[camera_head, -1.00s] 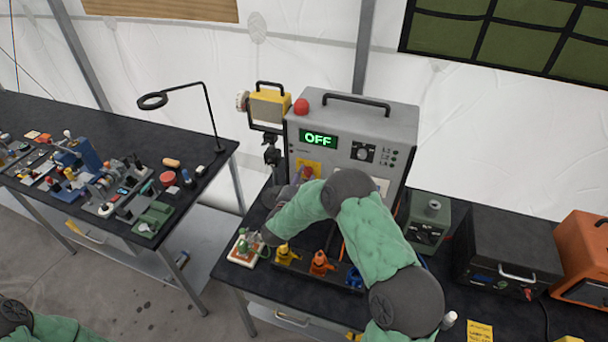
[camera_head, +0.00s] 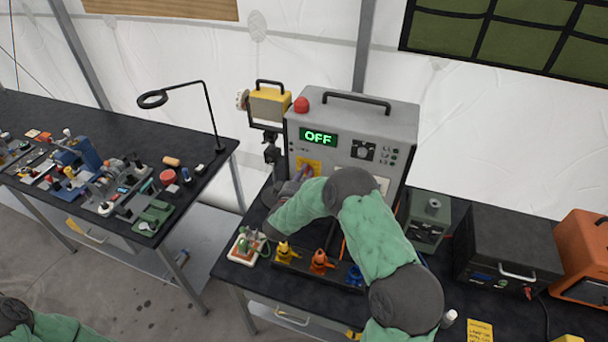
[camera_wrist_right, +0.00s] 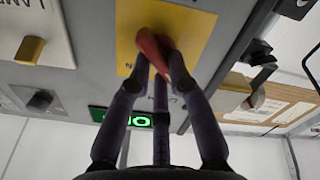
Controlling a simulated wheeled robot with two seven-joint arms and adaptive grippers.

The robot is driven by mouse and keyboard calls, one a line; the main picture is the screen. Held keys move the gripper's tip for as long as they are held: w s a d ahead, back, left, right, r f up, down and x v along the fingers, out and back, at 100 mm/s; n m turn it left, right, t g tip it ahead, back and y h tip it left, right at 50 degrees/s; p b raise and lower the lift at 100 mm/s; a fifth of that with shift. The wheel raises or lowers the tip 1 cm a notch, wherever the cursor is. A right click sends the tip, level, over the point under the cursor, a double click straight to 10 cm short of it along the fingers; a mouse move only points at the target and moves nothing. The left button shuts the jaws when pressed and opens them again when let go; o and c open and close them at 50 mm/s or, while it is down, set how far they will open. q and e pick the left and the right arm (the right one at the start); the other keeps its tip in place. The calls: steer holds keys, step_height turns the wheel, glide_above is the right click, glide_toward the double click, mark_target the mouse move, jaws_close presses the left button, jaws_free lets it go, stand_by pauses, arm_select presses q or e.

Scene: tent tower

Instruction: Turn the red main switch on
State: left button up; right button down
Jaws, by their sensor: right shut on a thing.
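The red main switch (camera_wrist_right: 152,47) is a red handle on a yellow plate (camera_wrist_right: 198,27), seen close in the right wrist view. My right gripper (camera_wrist_right: 157,66) is shut on the red handle, with its dark fingers around it. In the head view the right gripper (camera_head: 303,174) reaches the front of the grey cabinet (camera_head: 400,122), over the yellow plate (camera_head: 309,163), and the handle is mostly hidden there. The cabinet's green display (camera_head: 319,138) reads OFF. My left gripper is out of view; only part of its arm shows at lower left.
Yellow, orange and blue connectors (camera_head: 320,262) stand in a row on the bench below my right forearm. A small board with green parts (camera_head: 246,246) lies to their left. A green box (camera_head: 427,222) and a black case (camera_head: 505,250) stand to the right.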

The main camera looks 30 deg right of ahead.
steer(key=shift+f+m+b, duration=0.15)
steer(key=shift+m+b, duration=1.05)
steer(key=shift+b, duration=0.05)
steer(key=shift+s+d+f+m+b, duration=0.1)
steer(key=shift+s+m+b, duration=0.05)
steer(key=shift+m+b, duration=2.5)
steer(key=shift+s+d+f+m+b, duration=0.1)
steer(key=shift+m+b, duration=2.4)
steer(key=shift+b, duration=0.35)
steer(key=shift+s+d+f+m+b, duration=0.1)
steer(key=shift+s+m+b, duration=0.05)
steer(key=shift+m+b, duration=2.5)
steer(key=c, duration=1.1)
jaws_free()
steer(key=shift+c, duration=0.2)
steer(key=shift+r, duration=0.1)
steer(key=v, duration=1.2)
